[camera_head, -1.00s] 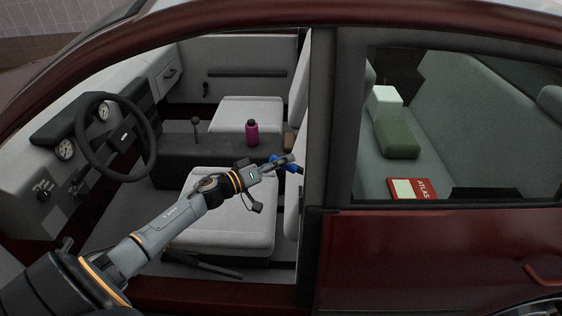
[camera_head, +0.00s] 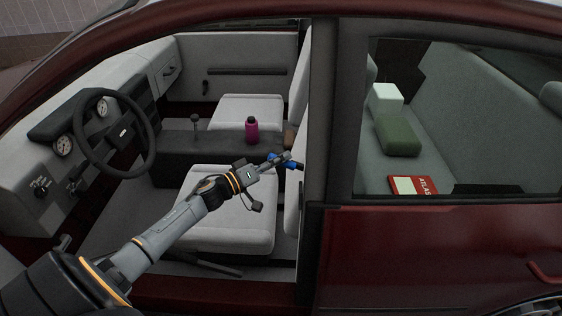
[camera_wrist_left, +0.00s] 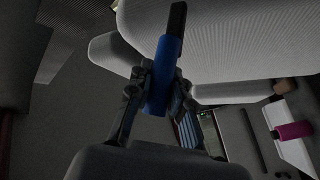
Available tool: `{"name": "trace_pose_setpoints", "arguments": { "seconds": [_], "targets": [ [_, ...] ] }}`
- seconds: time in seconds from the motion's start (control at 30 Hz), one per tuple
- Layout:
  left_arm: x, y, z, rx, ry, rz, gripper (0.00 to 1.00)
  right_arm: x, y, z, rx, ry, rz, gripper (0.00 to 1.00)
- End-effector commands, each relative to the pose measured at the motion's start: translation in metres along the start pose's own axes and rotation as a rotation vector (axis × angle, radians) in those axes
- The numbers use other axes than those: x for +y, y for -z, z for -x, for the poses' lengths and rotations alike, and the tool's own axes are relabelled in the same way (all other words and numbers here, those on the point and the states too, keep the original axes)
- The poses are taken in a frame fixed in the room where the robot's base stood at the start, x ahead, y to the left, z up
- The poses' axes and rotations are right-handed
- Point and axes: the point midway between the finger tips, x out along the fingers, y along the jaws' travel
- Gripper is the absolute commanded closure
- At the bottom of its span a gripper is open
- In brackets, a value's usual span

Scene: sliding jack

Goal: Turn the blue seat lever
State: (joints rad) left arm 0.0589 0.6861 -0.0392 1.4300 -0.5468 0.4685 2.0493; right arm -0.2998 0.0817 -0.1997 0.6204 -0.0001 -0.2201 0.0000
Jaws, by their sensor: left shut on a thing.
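The blue seat lever (camera_head: 293,164) is at the side of the front seat's backrest, beside the dark door pillar. In the left wrist view the blue lever (camera_wrist_left: 163,68) stands between the two fingers, with a black end at its top. My left gripper (camera_head: 282,158) is shut on the lever, and its fingers (camera_wrist_left: 160,88) touch it from both sides in the left wrist view. The near front seat (camera_head: 222,232) lies under my left arm. Part of the lever is hidden by the gripper in the head view. My right gripper is not in view.
The dark pillar (camera_head: 321,120) stands just right of the gripper. A magenta bottle (camera_head: 252,131) stands on the centre console (camera_head: 185,157). The steering wheel (camera_head: 113,138) is at the left. A green bag (camera_head: 398,136) and a red atlas (camera_head: 413,186) lie on the rear seat.

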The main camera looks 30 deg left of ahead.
Motion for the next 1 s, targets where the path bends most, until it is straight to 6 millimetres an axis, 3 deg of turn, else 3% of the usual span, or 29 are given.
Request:
{"name": "trace_pose_setpoints", "arguments": {
  "seconds": [0.1,0.5,1.0],
  "targets": [
    [-0.013,-0.008,0.004,0.049,-0.042,0.049,1.00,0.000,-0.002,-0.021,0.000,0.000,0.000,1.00],
    [-0.030,-0.020,0.010,0.197,-0.180,0.197,1.00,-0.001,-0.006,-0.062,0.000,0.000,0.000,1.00],
    [-0.034,-0.022,0.011,0.248,-0.227,0.250,1.00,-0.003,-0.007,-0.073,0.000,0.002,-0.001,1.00]
  ]
}}
